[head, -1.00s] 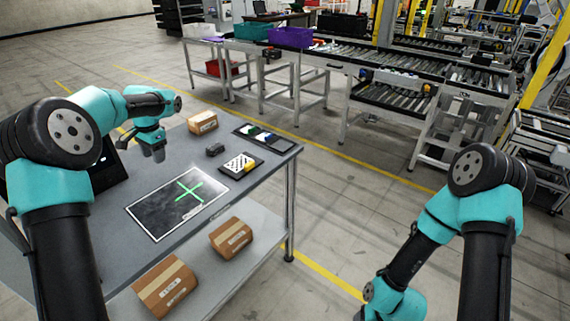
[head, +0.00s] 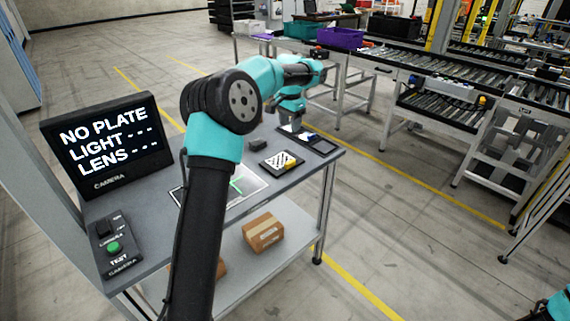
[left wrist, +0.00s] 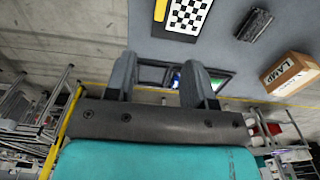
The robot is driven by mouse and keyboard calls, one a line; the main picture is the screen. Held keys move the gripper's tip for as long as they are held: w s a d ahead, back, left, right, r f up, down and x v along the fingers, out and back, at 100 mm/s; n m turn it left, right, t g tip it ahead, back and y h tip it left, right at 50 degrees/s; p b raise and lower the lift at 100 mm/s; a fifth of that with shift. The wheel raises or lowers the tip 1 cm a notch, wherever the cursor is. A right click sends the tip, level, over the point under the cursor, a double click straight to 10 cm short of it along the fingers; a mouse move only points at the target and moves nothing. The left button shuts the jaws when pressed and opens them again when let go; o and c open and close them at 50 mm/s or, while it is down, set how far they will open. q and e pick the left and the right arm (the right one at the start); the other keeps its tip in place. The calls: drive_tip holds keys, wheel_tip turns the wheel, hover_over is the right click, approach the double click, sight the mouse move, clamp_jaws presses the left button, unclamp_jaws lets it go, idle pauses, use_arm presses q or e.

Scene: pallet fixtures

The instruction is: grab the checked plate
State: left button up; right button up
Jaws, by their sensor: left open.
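The checked plate (head: 280,160), black and white with a yellow tab on one side, lies on the grey table. It also shows at the top of the left wrist view (left wrist: 187,14). My left gripper (head: 289,124) is open and empty, fingers down, beyond the plate in the head view, near the black tray (head: 326,147). In the left wrist view my two fingers (left wrist: 157,74) stand apart in front of that tray (left wrist: 152,75), and the plate is clear of them. My right gripper is out of view; only a bit of my right arm shows at the lower right corner.
A dark block (head: 257,145) lies beside the plate. A mat with a green cross (head: 254,194) is partly hidden by my left arm. A screen (head: 108,143) reads NO PLATE. A box with a green button (head: 114,248) stands in front. A LAMP carton (left wrist: 291,73) shows in the wrist view.

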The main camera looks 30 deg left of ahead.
use_arm(q)
hover_over(290, 161)
drive_tip(key=f, duration=1.1)
drive_tip(key=shift+s+d+f, duration=0.1)
drive_tip(key=shift+s+f, duration=0.25)
drive_tip(key=shift+s, duration=0.05)
drive_tip(key=shift+w+f, duration=0.15)
drive_tip(key=shift+f, duration=1.15)
drive_tip(key=shift+w+f, duration=0.15)
drive_tip(key=shift+f, duration=1.15)
drive_tip(key=shift+c, duration=0.3)
clamp_jaws()
